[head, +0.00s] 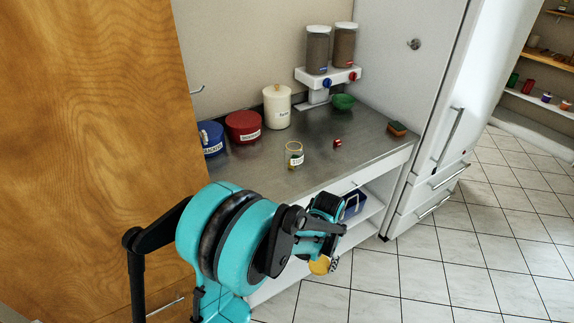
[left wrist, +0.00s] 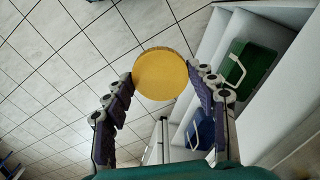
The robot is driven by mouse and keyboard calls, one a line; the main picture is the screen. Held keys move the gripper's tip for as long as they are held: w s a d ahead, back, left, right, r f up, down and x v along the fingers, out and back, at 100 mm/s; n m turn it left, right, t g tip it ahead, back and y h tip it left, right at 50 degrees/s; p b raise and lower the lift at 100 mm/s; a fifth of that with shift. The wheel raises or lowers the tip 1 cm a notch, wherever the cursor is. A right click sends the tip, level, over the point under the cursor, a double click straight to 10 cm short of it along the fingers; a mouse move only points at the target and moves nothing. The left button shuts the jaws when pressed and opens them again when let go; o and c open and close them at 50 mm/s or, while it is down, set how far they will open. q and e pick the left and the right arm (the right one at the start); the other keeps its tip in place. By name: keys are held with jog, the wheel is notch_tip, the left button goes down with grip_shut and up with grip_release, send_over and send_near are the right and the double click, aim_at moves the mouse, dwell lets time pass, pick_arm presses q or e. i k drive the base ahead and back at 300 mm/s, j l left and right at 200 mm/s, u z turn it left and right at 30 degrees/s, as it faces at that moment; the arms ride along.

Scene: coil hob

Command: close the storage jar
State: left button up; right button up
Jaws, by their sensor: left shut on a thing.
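A small glass storage jar (head: 294,158) with a white label stands upright on the metal worktop, near its front edge. Its top looks open, though it is small in the head view. A round yellow lid (left wrist: 160,74) is held between the two fingers of my left gripper (head: 326,258), which is shut on it. The lid also shows in the head view (head: 319,265), partly hidden by the gripper. The gripper is in front of the counter, lower and nearer than the jar, and apart from it. My right gripper is in neither view.
A blue pot (head: 211,139), a red pot (head: 243,126) and a cream canister (head: 277,106) stand behind the jar. A small red item (head: 337,143), a green bowl (head: 343,102) and a sponge (head: 397,129) lie to its right. Open shelves below hold a blue box (head: 354,204).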

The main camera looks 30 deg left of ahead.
aim_at(293, 149)
jog(key=u, duration=2.1)
jog(key=l, duration=1.1)
jog(key=k+l, duration=0.1)
jog(key=l, duration=0.95)
